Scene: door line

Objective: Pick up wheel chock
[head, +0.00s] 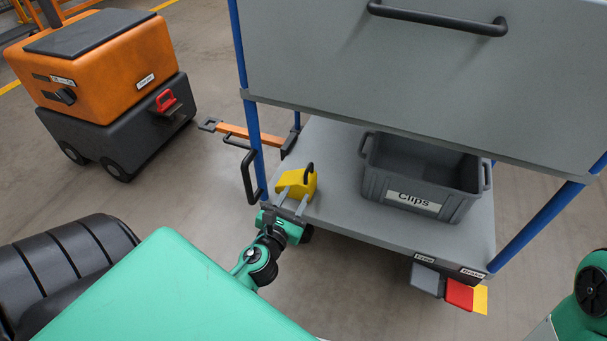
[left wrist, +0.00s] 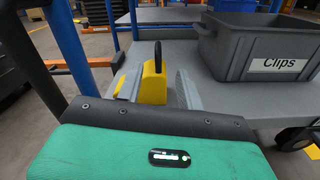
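The yellow wheel chock (head: 298,183) with a black loop handle sits on the left end of the cart's grey lower shelf (head: 340,215). It also shows in the left wrist view (left wrist: 153,84). My left gripper (head: 291,199) is at the near side of the chock. Its two grey fingers are spread, one on each side of the chock's near end in the left wrist view. I see no clear contact, and the chock rests on the shelf. My right gripper is not in view.
A grey "Clips" bin (head: 420,180) stands on the shelf to the right. Blue posts (head: 252,130), a black handle (head: 249,178) and an orange bar (head: 252,137) flank the chock's left. A grey panel (head: 420,70) hangs above. An orange tugger (head: 105,90) stands far left.

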